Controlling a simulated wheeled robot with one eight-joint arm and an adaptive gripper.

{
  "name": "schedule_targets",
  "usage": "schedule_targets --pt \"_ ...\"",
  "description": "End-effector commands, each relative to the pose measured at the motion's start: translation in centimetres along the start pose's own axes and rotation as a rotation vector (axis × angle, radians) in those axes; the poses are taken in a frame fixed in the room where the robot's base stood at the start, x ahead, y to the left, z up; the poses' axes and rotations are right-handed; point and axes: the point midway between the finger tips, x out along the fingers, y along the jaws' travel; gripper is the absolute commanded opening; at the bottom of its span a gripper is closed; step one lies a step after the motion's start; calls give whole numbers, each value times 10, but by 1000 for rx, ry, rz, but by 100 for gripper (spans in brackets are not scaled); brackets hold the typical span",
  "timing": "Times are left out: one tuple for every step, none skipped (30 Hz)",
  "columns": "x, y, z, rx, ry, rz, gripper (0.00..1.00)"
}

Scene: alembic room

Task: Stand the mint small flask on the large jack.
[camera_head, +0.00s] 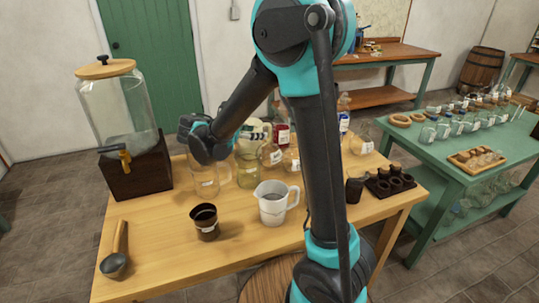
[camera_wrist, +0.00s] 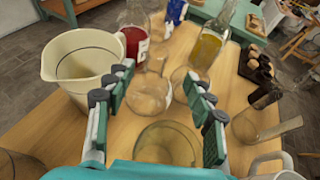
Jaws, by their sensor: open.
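My gripper (camera_wrist: 158,92) is open, with nothing held between its two fingers. In the head view it is over the back of the wooden table, partly hidden by my arm. Below the fingers in the wrist view are a round clear glass flask (camera_wrist: 150,96) and a wide greenish glass vessel (camera_wrist: 168,145). I cannot make out a mint small flask for certain among the glassware. I cannot make out a large jack in either view.
On the wooden table (camera_head: 160,236) are a cream pitcher (camera_wrist: 88,68), a white jug (camera_head: 272,206), a brown cup (camera_head: 205,222), a ladle (camera_head: 114,263) and a glass dispenser (camera_head: 118,105). A green table (camera_head: 455,165) at right holds several small flasks. The table's front left is mostly clear.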

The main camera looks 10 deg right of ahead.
Motion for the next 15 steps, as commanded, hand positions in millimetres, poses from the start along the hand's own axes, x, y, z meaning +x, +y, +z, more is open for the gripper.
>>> schedule_targets --pt "11 0 0 2 0 -4 54" --pt "17 0 0 3 0 -4 54" --pt "25 0 0 3 0 -3 54" --pt "31 -1 0 3 0 -5 54" --pt "37 0 0 3 1 -4 54" --pt "44 0 0 2 1 -3 54" --pt "49 0 0 2 1 -4 54" --pt "54 0 0 2 1 -3 54" --pt "59 0 0 3 1 -2 54" --pt "62 0 0 3 1 -3 54" --pt "65 0 0 3 1 -2 54" --pt "68 0 0 3 1 -1 54" --pt "69 0 0 2 1 0 54" --pt "71 0 0 2 1 0 54" --pt "72 1 0 2 1 0 54"
